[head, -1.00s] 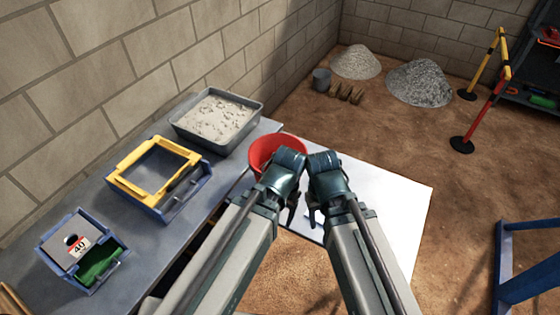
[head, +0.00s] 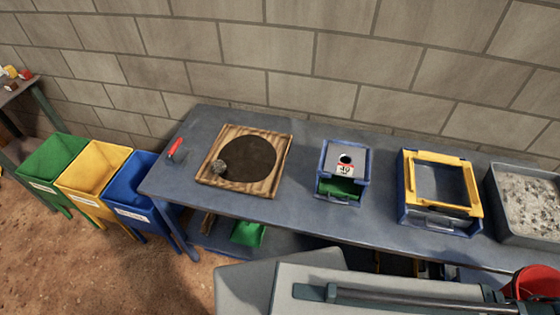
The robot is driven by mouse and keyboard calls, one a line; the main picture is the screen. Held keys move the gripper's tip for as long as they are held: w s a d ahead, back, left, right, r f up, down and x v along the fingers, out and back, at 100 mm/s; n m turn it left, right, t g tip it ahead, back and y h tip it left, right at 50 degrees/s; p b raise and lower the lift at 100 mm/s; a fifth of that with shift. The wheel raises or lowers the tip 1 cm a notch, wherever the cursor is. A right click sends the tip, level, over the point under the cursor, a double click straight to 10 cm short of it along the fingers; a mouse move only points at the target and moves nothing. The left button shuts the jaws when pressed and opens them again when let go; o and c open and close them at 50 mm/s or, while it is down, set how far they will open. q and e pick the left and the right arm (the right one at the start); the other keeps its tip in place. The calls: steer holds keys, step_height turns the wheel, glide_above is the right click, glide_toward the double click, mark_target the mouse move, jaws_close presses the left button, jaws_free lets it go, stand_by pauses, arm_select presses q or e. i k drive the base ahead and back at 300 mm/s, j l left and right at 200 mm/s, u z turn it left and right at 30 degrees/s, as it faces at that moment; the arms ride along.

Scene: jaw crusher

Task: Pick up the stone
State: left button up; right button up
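A small round grey stone (head: 219,167) sits at the front left of a wooden-framed board with a dark round middle (head: 246,159), on the grey workbench. It lies at the left edge of the dark round area, near the wooden frame. Neither gripper shows in the head view now.
A red bucket (head: 537,283) is at lower right. Green, yellow and blue bins (head: 94,168) stand left.

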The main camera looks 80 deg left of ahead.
mark_target(218, 167)
steer(key=u, duration=3.35)
steer(key=i+z, duration=0.15)
steer(key=z, duration=0.2)
steer(key=i+z, duration=0.1)
steer(key=z, duration=0.25)
steer(key=i+z, duration=0.15)
steer(key=z, duration=0.2)
